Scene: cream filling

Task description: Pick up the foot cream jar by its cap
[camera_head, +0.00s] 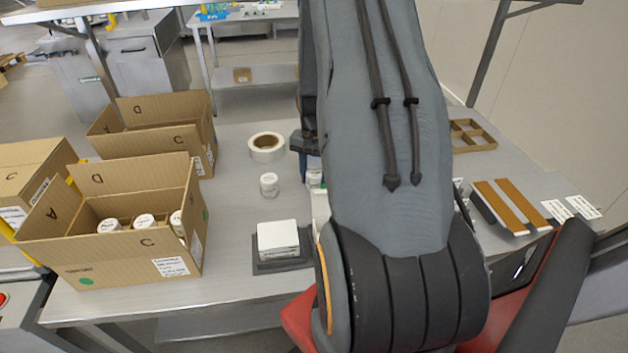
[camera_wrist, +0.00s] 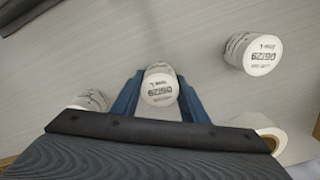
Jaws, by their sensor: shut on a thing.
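My gripper (camera_wrist: 160,100) has two blue fingers shut on a white jar in the wrist view. The jar (camera_wrist: 159,90) sits between the fingers, its round end with printed text facing the camera. In the head view my arm hides most of the gripper; a part of a white jar (camera_head: 315,178) shows just left of the arm. Another white jar (camera_wrist: 259,52) stands apart at the upper right of the wrist view; a standing jar also shows in the head view (camera_head: 269,184). A third jar (camera_wrist: 90,101) is beside the left finger, partly hidden. I cannot tell whether the held jar touches the table.
A tape roll (camera_head: 266,147) lies behind the jars. An open box (camera_head: 131,260) holding several white jars stands at the left, with another open box (camera_head: 160,141) behind it. A white stack (camera_head: 278,239) on a dark base is in front. Labels and brown-topped strips lie at the right.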

